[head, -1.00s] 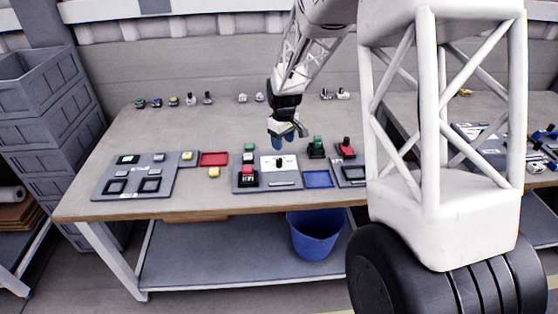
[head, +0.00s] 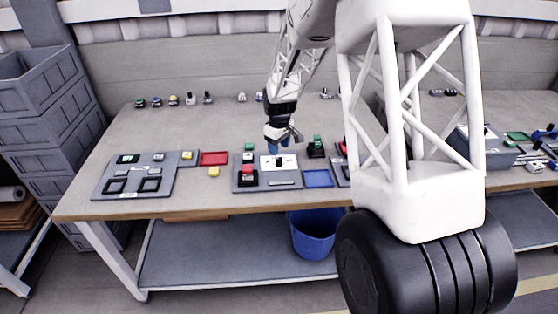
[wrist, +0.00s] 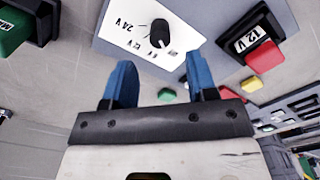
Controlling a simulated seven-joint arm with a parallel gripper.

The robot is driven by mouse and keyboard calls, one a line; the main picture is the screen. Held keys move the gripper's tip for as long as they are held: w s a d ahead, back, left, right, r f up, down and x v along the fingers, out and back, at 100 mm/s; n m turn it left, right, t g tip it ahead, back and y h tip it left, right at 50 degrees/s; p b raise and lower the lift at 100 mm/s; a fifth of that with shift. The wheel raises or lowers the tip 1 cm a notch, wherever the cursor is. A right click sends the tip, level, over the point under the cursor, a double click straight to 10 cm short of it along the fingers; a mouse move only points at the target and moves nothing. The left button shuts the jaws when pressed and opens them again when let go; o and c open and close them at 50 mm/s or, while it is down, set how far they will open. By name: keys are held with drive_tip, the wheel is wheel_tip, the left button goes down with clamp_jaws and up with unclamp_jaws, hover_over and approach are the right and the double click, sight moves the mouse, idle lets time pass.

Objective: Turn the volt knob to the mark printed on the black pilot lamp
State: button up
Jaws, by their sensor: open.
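The volt knob (wrist: 159,33) is a black round knob with a white pointer line, on a white dial plate (wrist: 180,45) printed with volt marks, one reading 24 V. It also shows as a dark spot in the head view (head: 279,161). A black block with a red cap (wrist: 248,42) carries a 12 V label and sits right of the dial in the wrist view; I cannot tell for certain that it is the pilot lamp. My gripper (wrist: 161,76) has two blue fingers, open and empty, short of the knob in the picture. In the head view my gripper (head: 283,138) hangs over the dial panel.
A green block (wrist: 18,30) stands left of the dial in the wrist view. A blue tray (head: 318,178), a red tray (head: 214,158) and a grey panel (head: 115,180) lie on the table (head: 130,208). Several small parts line the table's back.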

sight(279, 159)
drive_tip(key=shift+f, duration=3.35)
drive_tip(key=c, duration=0.9)
